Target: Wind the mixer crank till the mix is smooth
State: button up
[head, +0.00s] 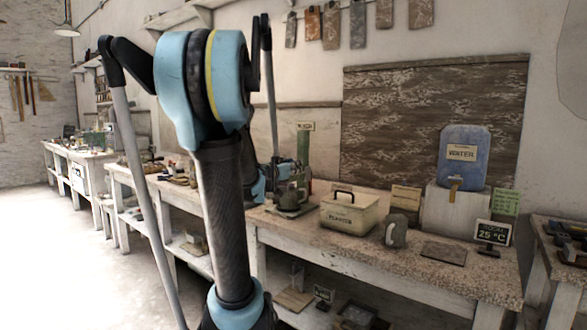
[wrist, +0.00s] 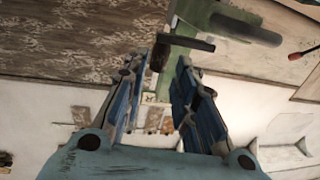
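The mixer's green column (head: 302,147) stands on the workbench in the head view, partly hidden by my arm. In the wrist view its green body (wrist: 232,22) fills the top, with a dark crank arm (wrist: 192,43) and an upright dark crank handle (wrist: 158,56). My gripper (wrist: 156,64) has its two blue-padded fingers apart, with the handle between or just beyond the tips. I cannot tell whether either finger touches it. In the head view my gripper (head: 272,180) is small beside the mixer. The mix itself cannot be made out.
On the bench, right of the mixer, are a plaster bin (head: 349,214), a grey jug-like vessel (head: 396,231), a dark flat slab (head: 444,252) and a blue water tank (head: 463,160). A temperature display (head: 491,233) reads 25 °C. The floor (head: 80,260) at left is clear.

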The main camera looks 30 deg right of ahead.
jog(key=v, duration=0.9)
jog(key=shift+a, duration=0.3)
jog(key=shift+s+f, duration=0.1)
jog(key=shift+a, duration=0.1)
